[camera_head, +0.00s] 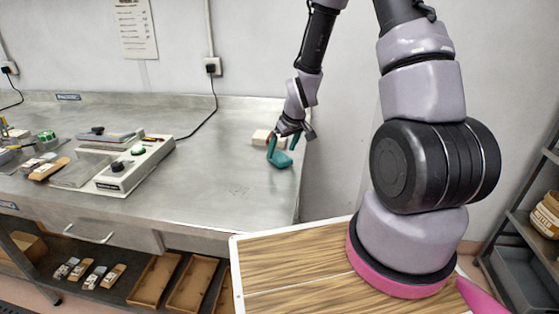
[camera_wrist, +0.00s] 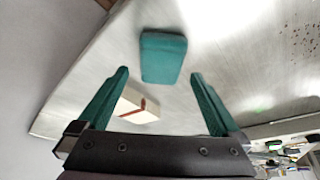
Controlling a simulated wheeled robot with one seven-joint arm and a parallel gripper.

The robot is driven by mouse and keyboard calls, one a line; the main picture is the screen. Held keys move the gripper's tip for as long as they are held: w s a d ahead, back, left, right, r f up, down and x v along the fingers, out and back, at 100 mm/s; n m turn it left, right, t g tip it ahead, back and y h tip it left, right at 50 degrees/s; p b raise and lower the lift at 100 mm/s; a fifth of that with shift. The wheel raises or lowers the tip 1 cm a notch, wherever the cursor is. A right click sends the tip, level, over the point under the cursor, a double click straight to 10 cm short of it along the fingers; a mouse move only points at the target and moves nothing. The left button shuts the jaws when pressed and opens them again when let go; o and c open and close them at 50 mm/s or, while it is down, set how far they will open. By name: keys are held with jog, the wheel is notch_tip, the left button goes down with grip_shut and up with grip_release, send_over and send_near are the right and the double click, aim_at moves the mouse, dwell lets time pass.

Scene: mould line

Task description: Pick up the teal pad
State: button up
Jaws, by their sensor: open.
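The teal pad (camera_wrist: 163,57) is a flat rounded rectangle lying on the metal bench. In the wrist view it is just beyond my fingertips and roughly centred between them, with nothing gripping it. It also shows in the head view (camera_head: 282,159), near the bench's right end, just below my gripper (camera_head: 283,147). My gripper has teal fingers, spread wide in the wrist view (camera_wrist: 159,74), and holds nothing. In the head view the fingers and pad are close in colour, so the gap between them is hard to judge.
A cream block with a red mark (camera_wrist: 138,107) lies beside the pad, near the left finger; it also shows in the head view (camera_head: 261,137). A white device with a green button (camera_head: 136,165) stands to the left. The bench (camera_head: 222,180) is bare between them.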

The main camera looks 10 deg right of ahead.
aim_at(279, 157)
jog(key=shift+x, duration=1.45)
jog(key=shift+a+f, duration=0.1)
jog(key=shift+f, duration=0.05)
jog(key=c, duration=1.4)
notch_tip(279, 157, up, 10)
